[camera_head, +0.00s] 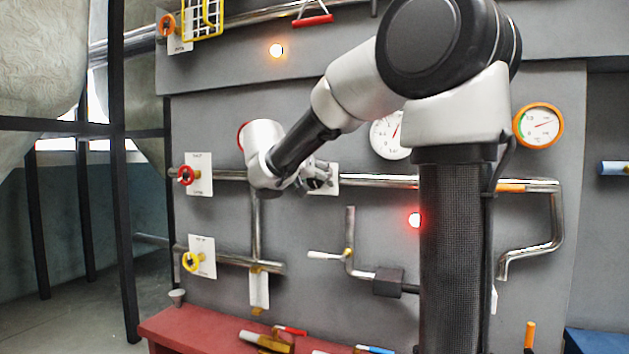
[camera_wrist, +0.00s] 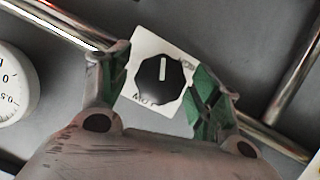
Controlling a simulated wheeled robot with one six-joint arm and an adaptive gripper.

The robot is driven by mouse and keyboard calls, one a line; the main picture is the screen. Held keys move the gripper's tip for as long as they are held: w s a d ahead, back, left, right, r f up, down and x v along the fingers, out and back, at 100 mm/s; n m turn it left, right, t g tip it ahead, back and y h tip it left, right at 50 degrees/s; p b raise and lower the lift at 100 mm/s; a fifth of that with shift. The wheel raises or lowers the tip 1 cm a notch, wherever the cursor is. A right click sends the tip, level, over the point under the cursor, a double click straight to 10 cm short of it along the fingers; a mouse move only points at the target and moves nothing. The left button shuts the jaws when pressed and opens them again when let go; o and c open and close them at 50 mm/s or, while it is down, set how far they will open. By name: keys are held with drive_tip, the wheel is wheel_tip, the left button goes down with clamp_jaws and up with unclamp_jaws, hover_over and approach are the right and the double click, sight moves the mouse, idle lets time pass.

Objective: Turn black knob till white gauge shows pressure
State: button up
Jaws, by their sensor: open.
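The black knob (camera_wrist: 165,84) sits on a white plate (camera_wrist: 150,50) on the wall, with a white pointer line on its face. My gripper (camera_wrist: 158,76) is open, with one green-padded finger on each side of the knob in the wrist view. I cannot tell whether the fingers touch it. In the head view my gripper (camera_head: 314,180) is at the white plate (camera_head: 333,176), and the knob is largely hidden there.
Metal pipes (camera_head: 375,181) run along the wall beside the plate. An orange-rimmed gauge (camera_head: 538,126) is at the right. A red bench (camera_head: 190,326) with tools stands below.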

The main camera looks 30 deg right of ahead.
drive_tip(key=shift+d, duration=0.1)
drive_tip(key=c, duration=1)
drive_tip(key=shift+n, duration=0.4)
drive_tip(key=shift+c, duration=0.2)
drive_tip(key=o, duration=1)
drive_tip(key=shift+o, duration=0.2)
drive_tip(key=v, duration=1.2)
drive_tip(key=shift+w, duration=0.15)
